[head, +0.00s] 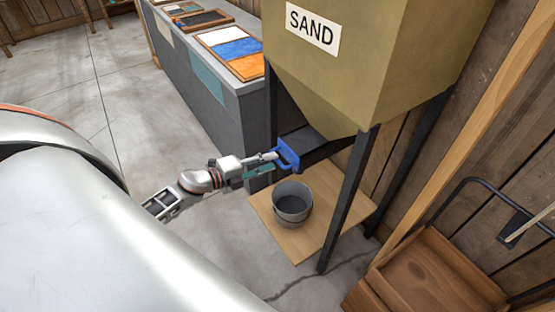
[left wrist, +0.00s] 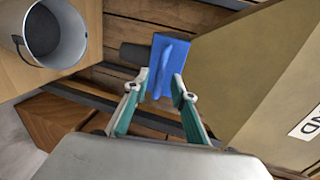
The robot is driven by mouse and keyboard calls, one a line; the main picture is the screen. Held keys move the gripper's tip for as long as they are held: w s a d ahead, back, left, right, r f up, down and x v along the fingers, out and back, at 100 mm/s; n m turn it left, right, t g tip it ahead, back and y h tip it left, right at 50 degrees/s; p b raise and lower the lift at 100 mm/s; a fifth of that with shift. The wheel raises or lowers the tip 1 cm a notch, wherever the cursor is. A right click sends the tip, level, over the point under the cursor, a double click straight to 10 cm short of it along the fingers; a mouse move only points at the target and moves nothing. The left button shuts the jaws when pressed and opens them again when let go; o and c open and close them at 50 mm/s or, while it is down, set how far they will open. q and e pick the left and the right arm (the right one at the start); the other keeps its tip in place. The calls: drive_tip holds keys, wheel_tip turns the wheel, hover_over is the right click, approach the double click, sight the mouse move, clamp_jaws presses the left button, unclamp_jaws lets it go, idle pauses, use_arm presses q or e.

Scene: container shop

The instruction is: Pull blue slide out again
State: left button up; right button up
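The blue slide (head: 289,155) has an upright handle and sits at the dark chute under the tan hopper marked SAND (head: 365,55). In the left wrist view the blue slide (left wrist: 172,55) shows its plate and the raised bar of its handle. My left gripper (head: 272,157) is right at the handle. In the left wrist view my left gripper (left wrist: 160,80) has its fingers apart, one on each side of the handle bar, with no clear contact. A grey metal bucket (head: 292,204) stands upright below the chute; its inside looks dark. My right gripper is not in view.
The bucket stands on a wooden board (head: 266,217). Dark hopper legs (head: 345,205) stand close by. A grey counter (head: 215,85) with trays lies behind, and a wooden crate (head: 440,275) is at lower right. The concrete floor at left is clear.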

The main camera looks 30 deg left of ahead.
sight(277, 160)
use_arm(q)
drive_tip(key=shift+x, duration=1.9)
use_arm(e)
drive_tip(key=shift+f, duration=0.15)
use_arm(q)
clamp_jaws()
drive_tip(key=f+v, duration=0.1)
drive_tip(key=v, duration=0.6)
drive_tip(key=shift+s+f, duration=0.2)
drive_tip(key=shift+f, duration=0.15)
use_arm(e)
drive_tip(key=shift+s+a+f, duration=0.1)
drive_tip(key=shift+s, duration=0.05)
use_arm(q)
drive_tip(key=shift+a, duration=0.1)
